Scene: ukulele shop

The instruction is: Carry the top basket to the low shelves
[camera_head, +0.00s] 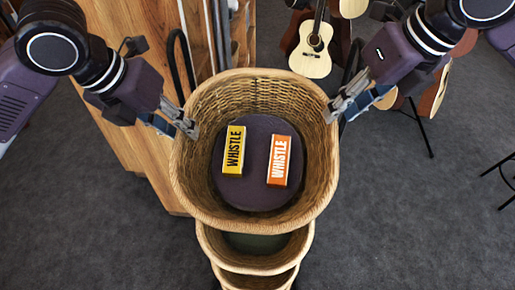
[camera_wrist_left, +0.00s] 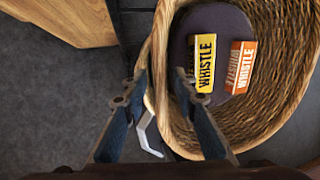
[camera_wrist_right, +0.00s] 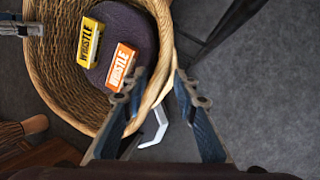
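The top basket (camera_head: 186,185) is a woven wicker basket at the top of a stack. It holds a yellow WHISTLE box (camera_head: 234,149) and an orange WHISTLE box (camera_head: 279,160) on a dark round bottom. My left gripper (camera_head: 184,126) is at its left rim and my right gripper (camera_head: 338,108) at its right rim. In the left wrist view the fingers (camera_wrist_left: 162,82) stand either side of the rim. In the right wrist view the fingers (camera_wrist_right: 160,82) also straddle the rim.
Lower baskets (camera_head: 300,250) are stacked below the top one. A wooden unit (camera_head: 135,150) stands close behind on the left. Ukuleles (camera_head: 311,50) hang or stand at the back, with a dark stand (camera_head: 423,135) at right. Grey carpet is open on both sides.

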